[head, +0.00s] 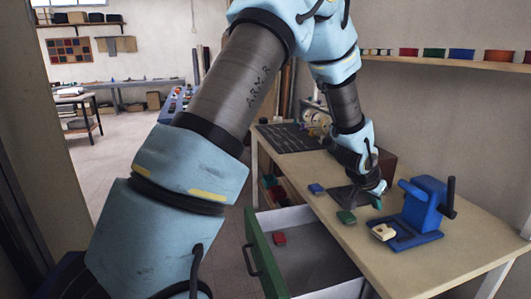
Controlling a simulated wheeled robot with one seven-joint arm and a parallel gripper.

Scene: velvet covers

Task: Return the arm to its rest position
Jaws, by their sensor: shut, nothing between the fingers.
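My gripper (377,198) is at the end of my arm, low over the right-hand table (465,257), fingers pointing down. It is shut and empty. It is between a small green block (346,217) and a blue hand press (425,207). I cannot tell whether the fingertips touch the dark flat plate (343,197) below. My arm reaches from the lower left up over the top of the view and down to the table.
A green-fronted drawer (262,258) stands open, with a red block (279,238) inside. A blue block (316,188) lies on the table; a cream block (383,231) is at the press. Behind are a dark mat (290,137) and a wall shelf (440,66) with coloured pots.

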